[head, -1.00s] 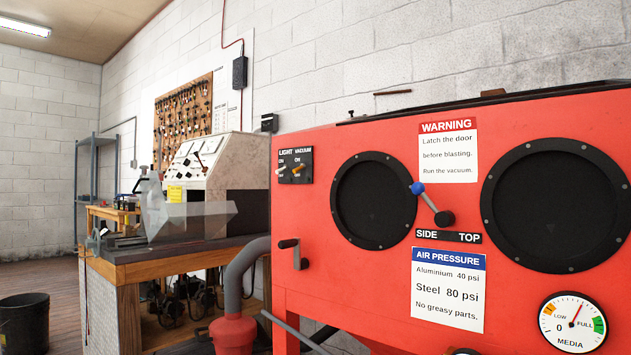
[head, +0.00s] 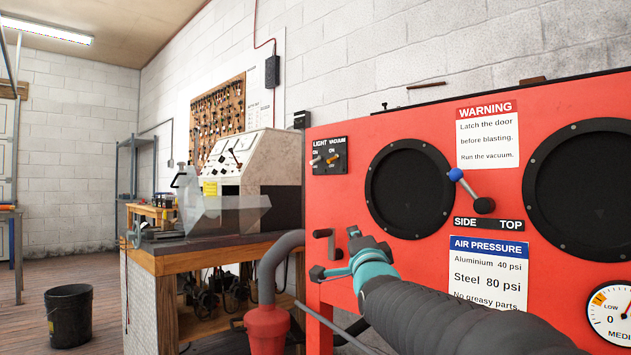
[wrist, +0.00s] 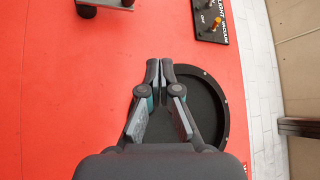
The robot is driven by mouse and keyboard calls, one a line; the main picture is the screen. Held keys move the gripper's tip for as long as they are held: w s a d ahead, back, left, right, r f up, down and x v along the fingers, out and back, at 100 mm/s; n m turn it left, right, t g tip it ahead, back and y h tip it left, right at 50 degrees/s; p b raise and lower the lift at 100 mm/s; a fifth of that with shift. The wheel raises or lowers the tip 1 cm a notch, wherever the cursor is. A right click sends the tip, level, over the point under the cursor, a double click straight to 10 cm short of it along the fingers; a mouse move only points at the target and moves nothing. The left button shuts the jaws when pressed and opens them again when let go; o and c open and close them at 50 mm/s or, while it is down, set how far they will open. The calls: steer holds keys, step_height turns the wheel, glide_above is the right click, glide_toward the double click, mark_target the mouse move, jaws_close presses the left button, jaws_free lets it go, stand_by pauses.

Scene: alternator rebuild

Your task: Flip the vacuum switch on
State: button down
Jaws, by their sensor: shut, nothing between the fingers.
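The vacuum switch (head: 333,159) is a small orange-tipped lever on the black plate labelled LIGHT and VACUUM (head: 318,169), at the upper left of the red cabinet front. It also shows in the wrist view (wrist: 216,22), at the top right. I cannot tell its position for sure. My gripper (head: 352,236) is teal and dark grey, below and right of the plate in the head view. In the wrist view, my gripper (wrist: 159,68) has its fingertips together and empty, in front of the left round black port. It is apart from the switch.
The light switch (head: 316,160) sits just left of the vacuum switch. A blue-knobbed lever (head: 468,187) is between the round ports. A workbench (head: 190,250) stands left of the red cabinet.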

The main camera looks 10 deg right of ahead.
steer(key=w+d+r+m+t, duration=0.1)
steer(key=w+r+m+t, duration=0.2)
steer(key=r, duration=0.3)
steer(key=shift+w+r+m+t+h+b, duration=0.15)
steer(key=shift+w+m+t+h+b, duration=0.2)
steer(key=shift+m+t, duration=0.45)
steer(key=shift+d, duration=0.1)
steer(key=p, duration=0.3)
glide_toward(335, 159)
steer(key=w+d, duration=0.1)
steer(key=w+d+r, duration=0.1)
steer(key=d, duration=0.1)
steer(key=shift+r, duration=0.25)
steer(key=shift+w+a+r+p, duration=0.65)
steer(key=shift+w+a+r, duration=0.25)
steer(key=shift+w+a, duration=0.1)
steer(key=shift+w+a+r, duration=0.2)
steer(key=shift+w+a, duration=0.15)
steer(key=shift+a, duration=0.05)
steer(key=shift+s+r+m, duration=0.1)
steer(key=shift+r+m, duration=0.05)
steer(key=shift+m, duration=0.15)
